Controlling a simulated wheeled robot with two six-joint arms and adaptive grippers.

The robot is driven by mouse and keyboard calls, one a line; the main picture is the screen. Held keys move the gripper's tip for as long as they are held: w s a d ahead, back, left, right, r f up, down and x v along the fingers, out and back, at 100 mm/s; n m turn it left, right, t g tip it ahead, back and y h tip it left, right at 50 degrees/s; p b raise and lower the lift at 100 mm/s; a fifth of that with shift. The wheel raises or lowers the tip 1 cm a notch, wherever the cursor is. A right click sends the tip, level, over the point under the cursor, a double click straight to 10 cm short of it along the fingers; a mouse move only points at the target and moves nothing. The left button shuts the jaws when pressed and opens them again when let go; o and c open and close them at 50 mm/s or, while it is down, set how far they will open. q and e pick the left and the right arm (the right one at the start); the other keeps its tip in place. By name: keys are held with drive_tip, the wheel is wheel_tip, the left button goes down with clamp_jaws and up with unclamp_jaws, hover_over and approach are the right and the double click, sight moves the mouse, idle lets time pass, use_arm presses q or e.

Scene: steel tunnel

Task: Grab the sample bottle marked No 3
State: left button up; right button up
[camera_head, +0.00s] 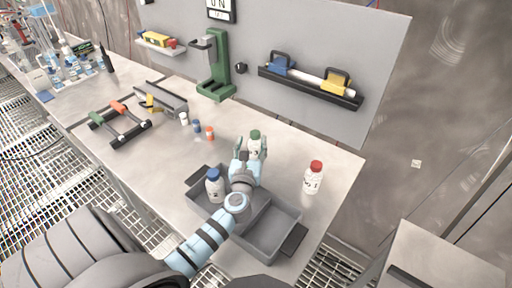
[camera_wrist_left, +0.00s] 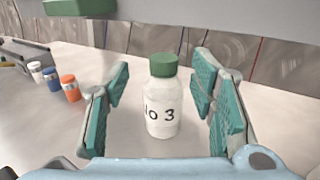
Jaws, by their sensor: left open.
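The white sample bottle marked No 3 (camera_wrist_left: 161,112) has a green cap and stands upright on the table. It also shows in the head view (camera_head: 254,147), beyond the grey tray. My left gripper (camera_head: 247,150) reaches over the tray. In the wrist view its teal finger pads (camera_wrist_left: 163,95) are open, one on each side of the bottle, with visible gaps. A blue-capped bottle (camera_head: 214,187) stands in the left part of the grey tray (camera_head: 262,252). A red-capped bottle marked No 1 (camera_head: 313,178) stands on the table to the right. My right gripper is not in view.
Small white, blue and orange-capped vials (camera_head: 210,133) stand left of the bottle. A rack with rollers (camera_head: 122,124) sits farther left. A green stand (camera_head: 216,65) and a wall shelf (camera_head: 310,88) are behind. Bare table lies between the No 3 and No 1 bottles.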

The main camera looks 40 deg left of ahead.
sight(254, 137)
use_arm(q)
drive_tip(key=b+x, duration=0.1)
drive_tip(key=x, duration=0.4)
drive_tip(key=shift+w+f, duration=0.2)
drive_tip(key=shift+w, duration=0.2)
drive_tip(key=shift+s, duration=0.1)
clamp_jaws()
